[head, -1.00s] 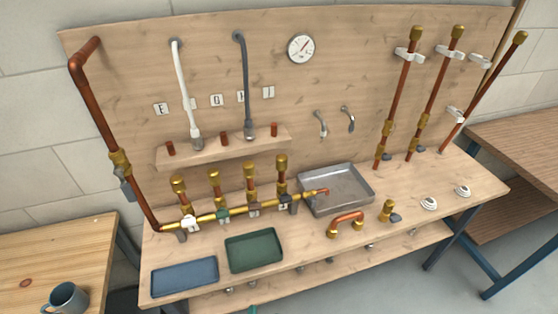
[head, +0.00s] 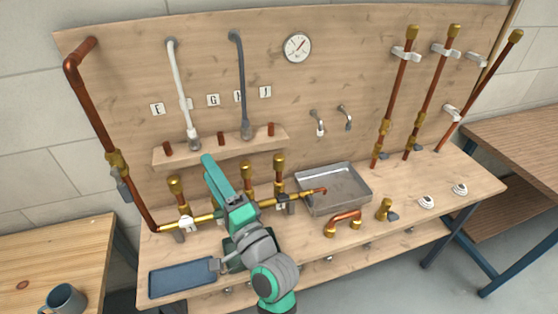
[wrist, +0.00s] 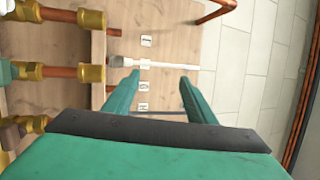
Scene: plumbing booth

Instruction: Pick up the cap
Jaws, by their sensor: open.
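No cap can be singled out for certain. Brass cap-like ends top the short risers on the pipe manifold, such as the left one (head: 175,183), one beside my gripper (head: 246,170) and the right one (head: 279,160). In the wrist view, brass ends (wrist: 91,73) lie left of my fingers. My gripper (head: 207,160) is raised over the manifold, just in front of the shelf, and hides another riser. In the wrist view its two teal fingers (wrist: 158,77) are apart with nothing held between them.
The small shelf (head: 205,149) carries copper stubs. A white hose (head: 182,95) and grey hose (head: 240,85) hang on the backboard. A metal basin (head: 364,189) stands right of the manifold.

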